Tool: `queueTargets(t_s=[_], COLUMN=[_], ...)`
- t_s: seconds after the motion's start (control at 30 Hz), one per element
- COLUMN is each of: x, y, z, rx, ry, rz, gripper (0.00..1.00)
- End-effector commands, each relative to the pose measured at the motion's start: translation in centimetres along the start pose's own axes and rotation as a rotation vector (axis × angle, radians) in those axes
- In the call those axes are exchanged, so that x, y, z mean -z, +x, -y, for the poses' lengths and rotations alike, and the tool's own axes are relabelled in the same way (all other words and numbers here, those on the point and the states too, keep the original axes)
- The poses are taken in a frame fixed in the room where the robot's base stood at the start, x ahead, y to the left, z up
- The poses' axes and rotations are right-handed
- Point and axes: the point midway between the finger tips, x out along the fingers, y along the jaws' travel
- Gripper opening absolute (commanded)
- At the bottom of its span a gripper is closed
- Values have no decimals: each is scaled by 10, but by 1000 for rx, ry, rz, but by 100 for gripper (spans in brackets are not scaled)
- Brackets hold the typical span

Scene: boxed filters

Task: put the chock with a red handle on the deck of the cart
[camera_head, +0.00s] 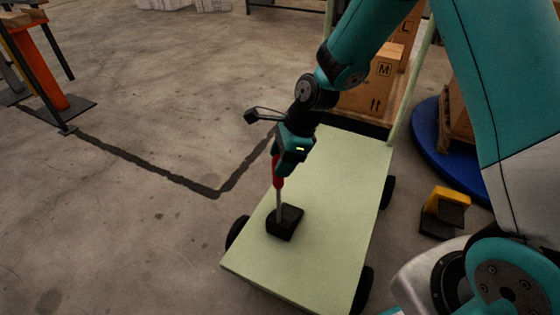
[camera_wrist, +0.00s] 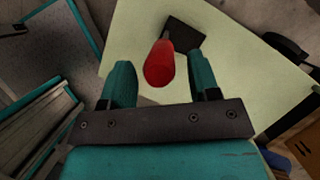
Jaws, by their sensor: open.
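The chock (camera_head: 285,222) is a black block with a thin grey rod and a red handle (camera_head: 278,172) standing up from it. It rests on the pale green deck of the cart (camera_head: 330,190), towards the near left part. My gripper (camera_head: 279,158) is just above the top of the red handle, pointing down. In the wrist view the red handle (camera_wrist: 159,64) shows between and a little beyond my two open fingers (camera_wrist: 163,85), with a gap on each side. The black block (camera_wrist: 184,35) shows behind it on the deck.
Cardboard boxes (camera_head: 376,88) stand at the far end of the cart. A yellow and black chock (camera_head: 443,212) lies on the floor right of the cart, near a blue round platform (camera_head: 428,140). An orange-legged stand (camera_head: 42,62) is at the far left. The deck's near right part is clear.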

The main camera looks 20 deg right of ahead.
Motion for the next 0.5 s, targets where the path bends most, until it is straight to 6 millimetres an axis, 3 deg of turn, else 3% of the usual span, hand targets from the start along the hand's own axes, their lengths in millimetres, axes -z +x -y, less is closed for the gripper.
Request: queueTargets(t_s=[0.03,0.3,0.5], x=[-2,-2,-1], y=[-15,-75,-101], z=[1,1,0], rx=[4,4,2], ry=[1,0,1], rz=[1,1,1], gripper=[56,56,56])
